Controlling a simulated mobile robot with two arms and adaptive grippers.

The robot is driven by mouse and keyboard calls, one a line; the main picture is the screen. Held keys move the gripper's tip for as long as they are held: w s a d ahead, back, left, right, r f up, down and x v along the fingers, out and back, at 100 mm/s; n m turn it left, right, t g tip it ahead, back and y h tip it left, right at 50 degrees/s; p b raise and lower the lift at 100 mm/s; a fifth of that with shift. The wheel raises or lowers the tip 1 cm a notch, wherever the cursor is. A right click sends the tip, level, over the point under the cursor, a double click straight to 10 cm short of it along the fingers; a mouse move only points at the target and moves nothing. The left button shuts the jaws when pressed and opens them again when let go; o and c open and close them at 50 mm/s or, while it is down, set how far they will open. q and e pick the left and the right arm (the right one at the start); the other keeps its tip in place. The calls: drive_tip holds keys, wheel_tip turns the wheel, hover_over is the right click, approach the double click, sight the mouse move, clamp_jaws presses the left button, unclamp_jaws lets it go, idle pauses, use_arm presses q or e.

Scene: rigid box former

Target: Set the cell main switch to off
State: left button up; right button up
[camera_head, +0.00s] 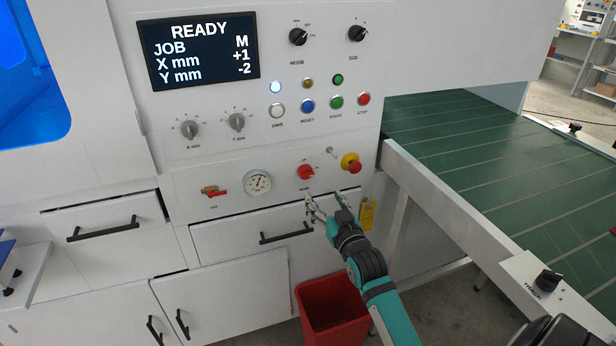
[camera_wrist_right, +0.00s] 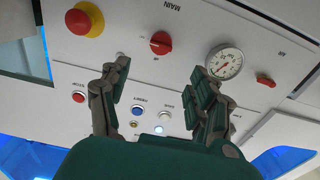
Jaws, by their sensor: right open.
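The main switch (camera_head: 306,172) is a red rotary knob on the lower white panel, between the gauge and the emergency stop. In the right wrist view the same red switch (camera_wrist_right: 161,43) sits under the label MAIN, beyond the fingertips and roughly between them. Its exact setting is too small to tell. My right gripper (camera_head: 327,204) is open and empty, just below the switch in the head view and apart from it. Its two spread fingers also show in the right wrist view (camera_wrist_right: 160,72). My left gripper is not in view.
A red-and-yellow emergency stop (camera_head: 352,163) sits close right of the switch. A pressure gauge (camera_head: 257,183) and red air valve (camera_head: 214,191) are to its left. A yellow tag (camera_head: 367,214) and drawer handle (camera_head: 287,233) lie below. A green conveyor (camera_head: 470,160) runs at the right.

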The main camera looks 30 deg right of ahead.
sight(308, 175)
drive_tip(key=x, duration=1.2)
drive_tip(key=shift+w, duration=0.25)
drive_tip(key=c, duration=1.1)
drive_tip(key=shift+c, duration=0.2)
